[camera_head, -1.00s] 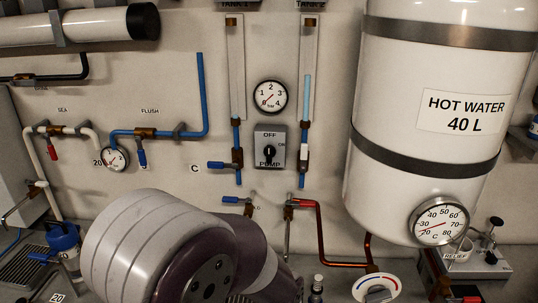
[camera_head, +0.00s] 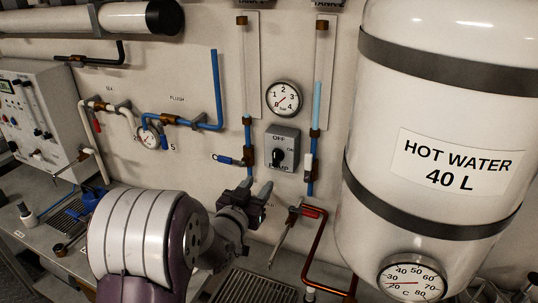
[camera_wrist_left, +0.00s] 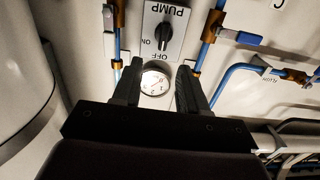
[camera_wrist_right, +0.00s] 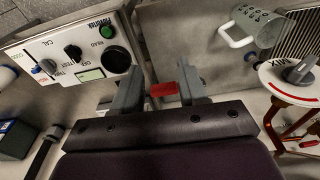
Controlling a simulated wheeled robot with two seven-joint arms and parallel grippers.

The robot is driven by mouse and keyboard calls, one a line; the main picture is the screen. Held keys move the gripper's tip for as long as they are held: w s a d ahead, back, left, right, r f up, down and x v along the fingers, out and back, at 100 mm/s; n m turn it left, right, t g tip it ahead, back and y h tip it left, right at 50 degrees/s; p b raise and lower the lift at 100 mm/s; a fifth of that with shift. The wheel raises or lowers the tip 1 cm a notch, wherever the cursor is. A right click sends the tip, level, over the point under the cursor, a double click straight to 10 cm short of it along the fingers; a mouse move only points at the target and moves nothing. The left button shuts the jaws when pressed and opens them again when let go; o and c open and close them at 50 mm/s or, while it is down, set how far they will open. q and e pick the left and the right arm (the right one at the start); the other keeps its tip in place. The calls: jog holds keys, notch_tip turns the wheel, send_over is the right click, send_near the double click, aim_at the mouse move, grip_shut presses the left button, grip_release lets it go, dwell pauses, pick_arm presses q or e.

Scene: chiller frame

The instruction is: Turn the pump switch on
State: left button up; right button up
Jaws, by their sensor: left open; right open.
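The pump switch (camera_head: 279,157) is a black knob on a grey wall plate (camera_head: 281,139), with OFF at the top and ON at the right. The knob seems to point up towards OFF. In the left wrist view the plate appears upside down, and the knob (camera_wrist_left: 163,36) lies beyond my fingertips. My left gripper (camera_head: 257,188) is open and empty, below and left of the plate in the head view, apart from the knob. My right gripper (camera_wrist_right: 160,84) is open; a red piece (camera_wrist_right: 163,89) shows between its fingers, and I cannot tell whether it touches them.
A round pressure gauge (camera_head: 283,98) sits above the plate. Blue pipes with a blue-handled valve (camera_head: 228,159) run left of it. A red-handled valve (camera_head: 307,211) is below right. The white hot water tank (camera_head: 430,130) fills the right side. A control box (camera_head: 45,115) stands left.

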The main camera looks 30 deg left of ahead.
aim_at(275, 156)
pick_arm(q)
jog(key=w+p, duration=0.1)
jog(key=w, duration=0.2)
jog(key=w+p, duration=0.1)
jog(key=w, duration=0.3)
jog(key=w+a+p, duration=0.1)
jog(key=w, duration=0.3)
jog(key=shift+r+p, duration=0.3)
jog(key=shift+r, duration=0.05)
jog(key=shift+w+a, duration=0.3)
jog(key=shift+a, duration=0.05)
jog(key=shift+w+d+f, duration=0.1)
jog(key=shift+w+d, duration=0.05)
jog(key=shift+c, duration=0.3)
grip_shut()
pick_arm(e)
jog(key=r, duration=0.2)
jog(key=a+r, duration=0.1)
jog(key=r, duration=0.1)
jog(key=shift+s, duration=0.4)
